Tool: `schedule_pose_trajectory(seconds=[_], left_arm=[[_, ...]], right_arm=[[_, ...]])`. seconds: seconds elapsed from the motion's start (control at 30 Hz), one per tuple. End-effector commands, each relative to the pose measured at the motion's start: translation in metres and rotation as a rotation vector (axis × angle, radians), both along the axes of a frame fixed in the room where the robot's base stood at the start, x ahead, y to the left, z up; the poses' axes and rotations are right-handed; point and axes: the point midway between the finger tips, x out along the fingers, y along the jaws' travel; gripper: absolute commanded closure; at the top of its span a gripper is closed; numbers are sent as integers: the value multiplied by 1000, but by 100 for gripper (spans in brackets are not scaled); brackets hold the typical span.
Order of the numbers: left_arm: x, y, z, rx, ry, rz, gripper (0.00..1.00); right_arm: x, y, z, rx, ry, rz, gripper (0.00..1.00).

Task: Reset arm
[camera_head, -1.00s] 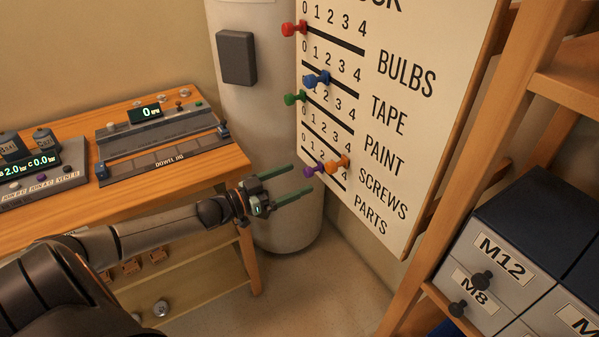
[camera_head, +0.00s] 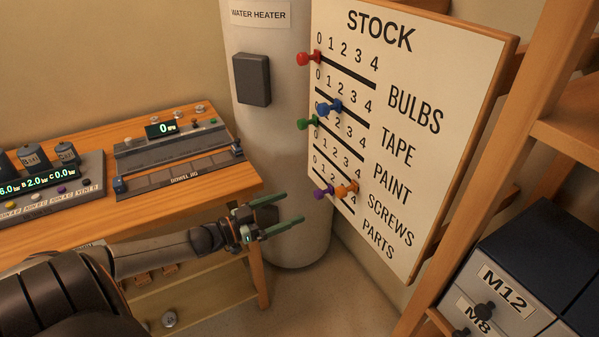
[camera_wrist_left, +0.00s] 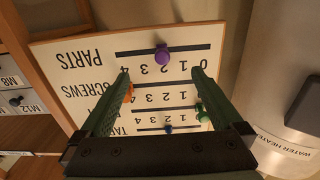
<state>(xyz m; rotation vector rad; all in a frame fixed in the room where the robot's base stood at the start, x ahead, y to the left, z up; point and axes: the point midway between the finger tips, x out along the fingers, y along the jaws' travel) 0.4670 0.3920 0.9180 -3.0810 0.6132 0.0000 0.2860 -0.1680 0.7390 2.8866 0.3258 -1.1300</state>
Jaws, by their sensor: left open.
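My left gripper (camera_head: 284,214) is open and empty, its green fingers pointing right in front of the water heater, left of the stock board (camera_head: 480,60). In the left wrist view, its fingers (camera_wrist_left: 152,98) spread in front of the upside-down board (camera_wrist_left: 215,38), with nothing held. On the board are a red peg (camera_head: 309,58), a blue peg (camera_head: 329,108), a green peg (camera_head: 307,124), an orange peg (camera_head: 346,188) and a purple peg (camera_head: 323,191). The purple peg (camera_wrist_left: 162,55) shows beyond the fingertips in the wrist view, apart from them. My right gripper is not in view.
The water heater (camera_head: 300,235) is behind my gripper. A wooden shelf (camera_head: 515,115) with labelled drawers (camera_head: 505,285) is at right.

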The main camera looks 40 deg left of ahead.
Motion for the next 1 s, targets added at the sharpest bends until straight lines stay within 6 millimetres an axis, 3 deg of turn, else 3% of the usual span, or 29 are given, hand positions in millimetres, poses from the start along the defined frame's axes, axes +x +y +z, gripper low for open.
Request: schedule_pose_trajectory(seconds=[0.23,0.37,0.47,0.6,0.7,0.83,1.0], left_arm=[[0,-1,-1,-1,1,0,0],[-9,-18,-22,-4,44,14,0],[-28,-51,-60,2,129,40,0],[-70,-114,-117,35,297,88,0],[-103,-154,-145,70,419,115,0],[-141,-193,-166,114,563,142,0],[-172,-218,-175,155,685,159,0]], right_arm=[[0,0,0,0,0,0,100],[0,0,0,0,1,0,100],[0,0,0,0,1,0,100],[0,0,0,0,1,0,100],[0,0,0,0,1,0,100],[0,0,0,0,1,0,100],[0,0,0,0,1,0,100]])
